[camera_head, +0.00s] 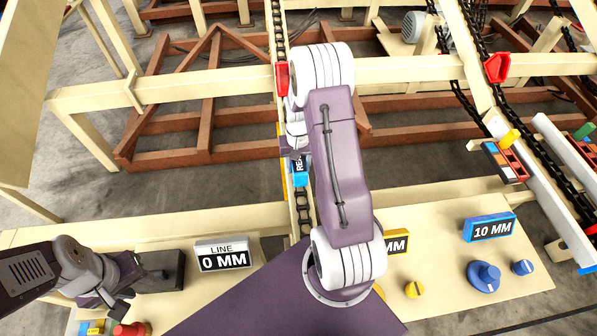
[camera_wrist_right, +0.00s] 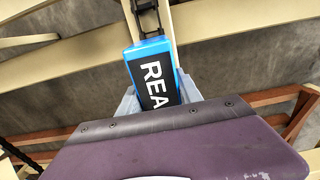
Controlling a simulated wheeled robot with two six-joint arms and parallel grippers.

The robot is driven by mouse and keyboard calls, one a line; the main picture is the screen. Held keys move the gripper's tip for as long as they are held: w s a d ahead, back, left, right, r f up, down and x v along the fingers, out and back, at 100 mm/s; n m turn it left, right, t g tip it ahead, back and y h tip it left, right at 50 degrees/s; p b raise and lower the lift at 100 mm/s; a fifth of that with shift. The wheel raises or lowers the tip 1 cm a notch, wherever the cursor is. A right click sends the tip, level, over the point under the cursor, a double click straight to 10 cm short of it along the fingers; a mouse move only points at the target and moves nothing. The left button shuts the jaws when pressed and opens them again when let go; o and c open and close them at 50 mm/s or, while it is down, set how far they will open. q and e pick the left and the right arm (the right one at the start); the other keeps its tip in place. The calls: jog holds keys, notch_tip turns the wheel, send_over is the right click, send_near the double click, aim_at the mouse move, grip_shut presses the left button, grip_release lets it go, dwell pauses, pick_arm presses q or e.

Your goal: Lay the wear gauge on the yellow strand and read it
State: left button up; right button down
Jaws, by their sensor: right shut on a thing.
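The wear gauge is a blue block with a black face lettered "REA", the rest hidden (camera_wrist_right: 155,82). In the head view a blue part of it (camera_head: 300,178) shows beside my right arm, over the central chain (camera_head: 303,215). My right gripper (camera_wrist_right: 158,92) is shut on the gauge; its fingers are mostly hidden in the head view. In the wrist view a dark chain (camera_wrist_right: 147,18) runs up from the gauge's far end; I cannot tell if they touch. A thin yellow strip (camera_head: 286,186) shows beside the central chain. My left gripper (camera_head: 122,290) is low left, its jaw gap unclear.
A white "LINE 0 MM" sign (camera_head: 223,255), a partly hidden yellow "MM" sign (camera_head: 396,243) and a blue "10 MM" sign (camera_head: 489,228) stand on the cream bench. A dark block (camera_head: 160,271) sits beside my left gripper. Blue knobs (camera_head: 484,275) are at right. Cream beams (camera_head: 180,86) cross behind.

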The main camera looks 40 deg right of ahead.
notch_tip(320, 180, down, 3)
jog(key=shift+f+b, duration=0.15)
jog(key=shift+b, duration=0.25)
jog(key=shift+f, duration=0.15)
jog(key=c, duration=0.8)
grip_release()
